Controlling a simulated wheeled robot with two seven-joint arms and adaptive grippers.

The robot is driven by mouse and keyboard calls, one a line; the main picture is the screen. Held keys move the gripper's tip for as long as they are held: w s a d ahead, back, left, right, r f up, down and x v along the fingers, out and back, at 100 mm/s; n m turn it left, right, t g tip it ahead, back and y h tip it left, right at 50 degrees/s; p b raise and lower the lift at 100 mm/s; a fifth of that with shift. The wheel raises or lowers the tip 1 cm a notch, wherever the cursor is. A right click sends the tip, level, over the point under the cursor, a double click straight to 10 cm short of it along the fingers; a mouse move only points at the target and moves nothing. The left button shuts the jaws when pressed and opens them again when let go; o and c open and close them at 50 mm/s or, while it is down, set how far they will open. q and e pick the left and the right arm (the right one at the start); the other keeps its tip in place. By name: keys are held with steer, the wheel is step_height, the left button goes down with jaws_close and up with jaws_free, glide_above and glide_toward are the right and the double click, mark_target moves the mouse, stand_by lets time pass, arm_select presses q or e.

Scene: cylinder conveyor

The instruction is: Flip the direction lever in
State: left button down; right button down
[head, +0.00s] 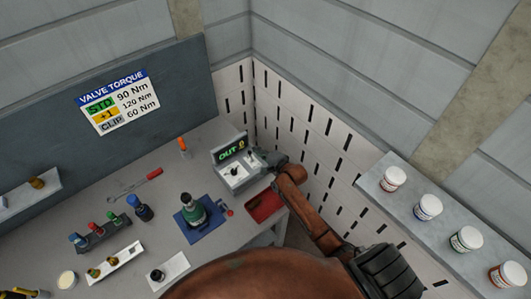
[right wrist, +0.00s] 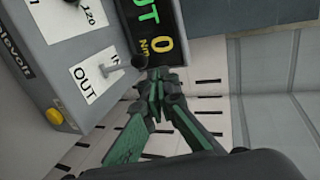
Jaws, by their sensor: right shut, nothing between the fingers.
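The grey tester box (head: 238,174) stands at the back right of the bench, and its display (head: 232,149) reads OUT 0. In the right wrist view, the direction lever (right wrist: 122,69) is a small metal stick with a round knob, beside a white plate (right wrist: 90,77) marked IN and OUT. My right gripper (head: 257,160) is at the right side of the box. Its fingers (right wrist: 158,76) are shut and empty, with the tips close to the lever's knob; I cannot tell whether they touch. My left gripper is not in view.
A green bottle-like part (head: 193,209) stands on a blue mat (head: 205,231) in front. A perforated wall (head: 305,130) rises close behind the gripper. Several jars line a shelf (head: 410,215) at right.

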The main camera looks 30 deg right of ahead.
steer(key=w+d+r+v, duration=0.1)
steer(key=d+v, duration=0.1)
steer(key=v, duration=1)
steer(key=shift+s+r+b, duration=0.15)
steer(key=shift+r+b, duration=0.15)
steer(key=shift+d, duration=0.1)
